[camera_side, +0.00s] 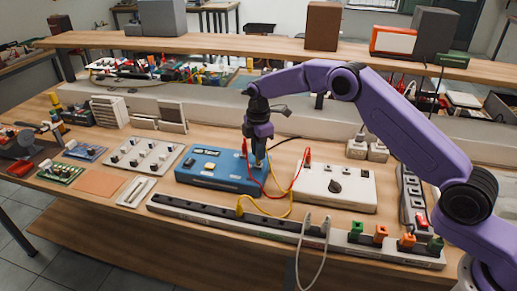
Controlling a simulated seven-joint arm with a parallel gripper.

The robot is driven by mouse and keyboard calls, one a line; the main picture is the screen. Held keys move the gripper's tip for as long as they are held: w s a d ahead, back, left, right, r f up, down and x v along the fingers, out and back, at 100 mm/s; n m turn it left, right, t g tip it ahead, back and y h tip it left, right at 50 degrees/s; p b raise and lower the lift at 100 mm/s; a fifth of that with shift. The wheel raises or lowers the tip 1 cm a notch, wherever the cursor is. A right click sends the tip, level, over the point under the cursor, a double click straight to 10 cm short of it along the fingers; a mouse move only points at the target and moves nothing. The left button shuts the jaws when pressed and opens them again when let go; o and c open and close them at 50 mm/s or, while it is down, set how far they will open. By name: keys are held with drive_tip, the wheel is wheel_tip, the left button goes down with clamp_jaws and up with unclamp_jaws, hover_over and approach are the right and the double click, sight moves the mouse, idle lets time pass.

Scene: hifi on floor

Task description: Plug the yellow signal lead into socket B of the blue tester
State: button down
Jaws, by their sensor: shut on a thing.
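The blue tester (205,170) lies flat on the bench, left of the picture's middle, with dark labels and sockets on its top. My gripper (258,163) points down at the tester's right end. It is shut on the plug end of the yellow signal lead, which the fingers mostly hide. The yellow lead's cable (268,214) loops over the bench in front of the tester. A yellow end (239,208) shows at the long power strip. Socket letters are too small to read. I cannot tell whether the held plug touches a socket.
A red lead (306,157) hangs between the tester and the white box (350,187) with a dark knob. The long power strip (200,209) runs along the front, with green and orange plugs at right. A white switch panel (145,154) stands left of the tester. A shelf (200,40) spans behind.

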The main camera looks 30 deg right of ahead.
drive_tip(key=shift+f, duration=0.65)
idle(2.4)
drive_tip(key=c, duration=1)
unclamp_jaws()
wheel_tip(320, 180, up, 17)
drive_tip(key=shift+r, duration=0.2)
